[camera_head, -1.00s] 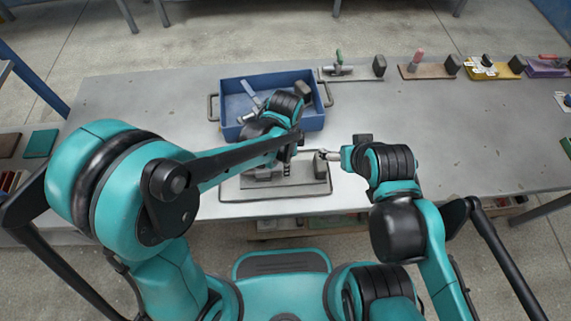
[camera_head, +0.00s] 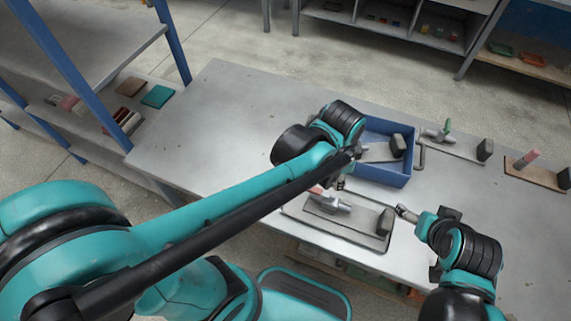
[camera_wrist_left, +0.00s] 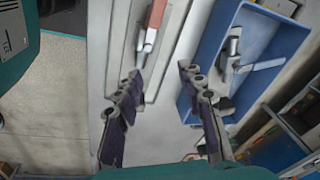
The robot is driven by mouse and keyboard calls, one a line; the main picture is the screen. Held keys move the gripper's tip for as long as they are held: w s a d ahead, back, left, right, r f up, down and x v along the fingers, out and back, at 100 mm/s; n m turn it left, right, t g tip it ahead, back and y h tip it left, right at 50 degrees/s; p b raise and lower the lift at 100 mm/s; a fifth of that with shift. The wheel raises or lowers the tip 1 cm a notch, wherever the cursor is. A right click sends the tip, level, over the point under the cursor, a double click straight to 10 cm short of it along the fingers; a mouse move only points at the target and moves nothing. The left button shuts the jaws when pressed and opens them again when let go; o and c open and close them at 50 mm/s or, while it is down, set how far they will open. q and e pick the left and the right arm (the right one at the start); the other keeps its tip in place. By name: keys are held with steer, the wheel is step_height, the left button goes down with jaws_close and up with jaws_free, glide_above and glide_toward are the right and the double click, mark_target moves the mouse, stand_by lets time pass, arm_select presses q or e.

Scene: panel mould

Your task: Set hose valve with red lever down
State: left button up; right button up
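The valve with the red lever (camera_head: 317,190) sits on the grey panel plate (camera_head: 318,231) at the front of the table, its silver body (camera_head: 332,202) beside the lever. The red lever also shows at the top of the left wrist view (camera_wrist_left: 155,14), over the pale plate. My left gripper (camera_wrist_left: 160,74) is open, with nothing between its fingers. In the head view my left gripper (camera_head: 342,182) hangs near the valve, partly hidden by its own arm. My right gripper (camera_head: 405,213) is beside the plate's right end; its finger opening is too small to judge.
A blue bin (camera_head: 385,175) stands behind the plate and holds a metal valve with a grey lever (camera_wrist_left: 259,66). A dark block (camera_head: 385,221) stands on the plate's right end. Boards with a green lever (camera_head: 446,128) and a pink lever (camera_head: 527,158) stand right. The left tabletop is clear.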

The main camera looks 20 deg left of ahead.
arm_select(q)
steer(key=s+a+r+n+t, duration=0.1)
steer(key=s+a+n+t, duration=0.1)
steer(key=a+n, duration=0.4)
steer(key=s+a+r+n+t, duration=0.2)
steer(key=s+a+n+t, duration=0.1)
steer(key=a+n, duration=0.3)
steer(key=shift+a+r+y, duration=0.2)
steer(key=shift+a+y, duration=0.2)
steer(key=shift+a, duration=0.35)
steer(key=shift+s, duration=0.1)
